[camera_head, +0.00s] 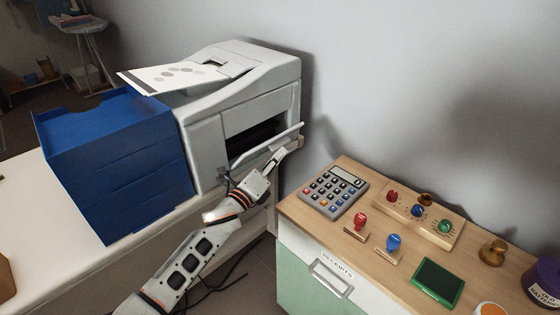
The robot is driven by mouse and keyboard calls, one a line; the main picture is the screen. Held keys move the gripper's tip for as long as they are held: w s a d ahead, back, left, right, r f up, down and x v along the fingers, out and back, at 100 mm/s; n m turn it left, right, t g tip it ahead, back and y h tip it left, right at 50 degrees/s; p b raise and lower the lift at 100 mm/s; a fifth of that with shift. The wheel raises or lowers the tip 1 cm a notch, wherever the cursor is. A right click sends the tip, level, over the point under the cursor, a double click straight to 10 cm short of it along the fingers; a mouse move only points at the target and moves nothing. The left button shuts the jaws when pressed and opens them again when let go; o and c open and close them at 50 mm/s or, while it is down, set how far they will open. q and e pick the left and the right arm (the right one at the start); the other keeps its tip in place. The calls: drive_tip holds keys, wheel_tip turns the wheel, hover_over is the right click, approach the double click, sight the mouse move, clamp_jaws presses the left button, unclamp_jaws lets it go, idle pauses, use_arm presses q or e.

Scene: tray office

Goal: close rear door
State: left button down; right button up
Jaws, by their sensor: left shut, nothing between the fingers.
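The light grey printer (204,140) stands on the white counter, with a dark opening in the side facing me. The rear door (262,147) is a light flap, tilted outward below this opening, so it stands open. My left gripper (292,149) is shut and empty, with its tips at the outer side of the flap near its right end. I cannot tell whether the tips touch the flap. My left arm hides part of the printer's lower edge. My right gripper is not in view.
A blue stacked tray unit (125,160) stands left of the printer, and a printed sheet (180,76) lies on top. Right of a gap with cables, a wooden-topped cabinet (318,228) carries a calculator (335,191), stamps and a green ink pad (437,281).

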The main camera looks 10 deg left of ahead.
sight(271, 148)
use_arm(q)
drive_tip(key=shift+w+a+r+n+y+p, duration=0.2)
drive_tip(key=shift+a+r+n+p, duration=0.05)
drive_tip(key=shift+r+n+p, duration=0.25)
drive_tip(key=shift+w+a+r+n+y+p, duration=0.25)
drive_tip(key=shift+r+n+p, duration=0.1)
drive_tip(key=shift+r+n, duration=0.2)
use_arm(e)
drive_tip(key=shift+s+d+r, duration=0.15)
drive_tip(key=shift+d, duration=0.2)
use_arm(q)
drive_tip(key=shift+a, duration=0.1)
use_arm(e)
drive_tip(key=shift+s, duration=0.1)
